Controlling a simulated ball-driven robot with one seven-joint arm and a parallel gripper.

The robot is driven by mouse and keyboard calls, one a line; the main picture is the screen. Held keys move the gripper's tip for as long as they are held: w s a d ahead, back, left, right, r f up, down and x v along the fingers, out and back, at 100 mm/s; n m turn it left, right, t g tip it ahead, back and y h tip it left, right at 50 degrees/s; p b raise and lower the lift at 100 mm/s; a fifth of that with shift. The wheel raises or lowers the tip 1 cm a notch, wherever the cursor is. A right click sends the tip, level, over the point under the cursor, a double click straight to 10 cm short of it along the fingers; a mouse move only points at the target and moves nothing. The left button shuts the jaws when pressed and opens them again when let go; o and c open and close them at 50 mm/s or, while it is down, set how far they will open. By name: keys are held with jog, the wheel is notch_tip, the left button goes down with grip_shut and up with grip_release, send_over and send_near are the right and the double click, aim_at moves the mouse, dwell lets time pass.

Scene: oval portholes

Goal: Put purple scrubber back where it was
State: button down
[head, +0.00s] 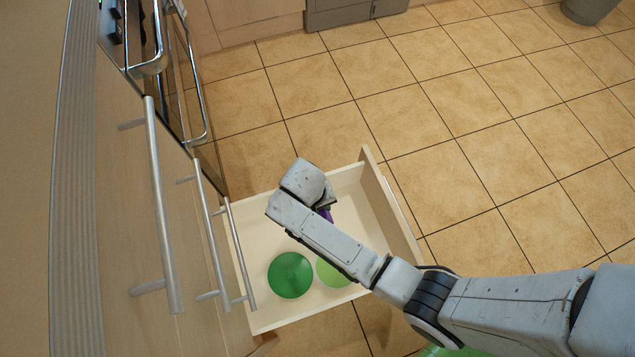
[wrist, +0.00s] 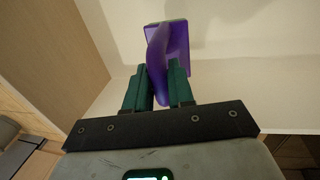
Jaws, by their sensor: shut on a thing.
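The purple scrubber (wrist: 178,45) is between the two dark green fingers of my gripper (wrist: 161,85) in the wrist view. The fingers are shut on its curved handle, and its flat block points away from the gripper. In the head view only a small purple bit of the scrubber (head: 325,214) shows under my wrist; the arm hides the rest. My gripper is over the open drawer (head: 348,186), above its middle part. I cannot tell whether the scrubber touches the drawer's floor.
A dark green round thing (head: 290,275) and a light green round thing (head: 332,273) lie in the near part of the drawer. The drawer's far part looks bare. Cabinet fronts with long bar handles (head: 163,205) stand on the left. Open tiled floor (head: 480,150) lies to the right.

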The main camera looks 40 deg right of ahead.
jog(key=shift+w+a+f+b, duration=0.15)
jog(key=shift+w+f+b, duration=0.2)
jog(key=shift+f, duration=0.15)
jog(key=shift+w+f+b, duration=0.1)
jog(key=shift+f+b, duration=0.6)
jog(key=shift+f, duration=0.85)
jog(key=shift+f, duration=0.1)
jog(key=c, duration=1)
grip_release()
notch_tip(320, 180, up, 12)
jog(key=a+p, duration=0.2)
jog(key=p, duration=0.3)
jog(key=s+d+r+n, duration=0.1)
jog(key=s+d+r, duration=0.2)
jog(key=s, duration=0.2)
jog(key=s+d+r+n+t+y, duration=0.1)
jog(key=s+d+r, duration=0.2)
jog(key=s, duration=0.3)
jog(key=s+d+r+n, duration=0.1)
jog(key=s+d+r, duration=0.2)
jog(key=s+r, duration=0.1)
jog(key=shift+s+d+r+t+y, duration=0.15)
jog(key=shift+s+d+r+y, duration=0.05)
jog(key=shift+s, duration=0.2)
jog(key=shift+s+d+r+t+y, duration=0.15)
jog(key=shift+s+d+r+y, duration=0.05)
jog(key=shift+s, duration=0.15)
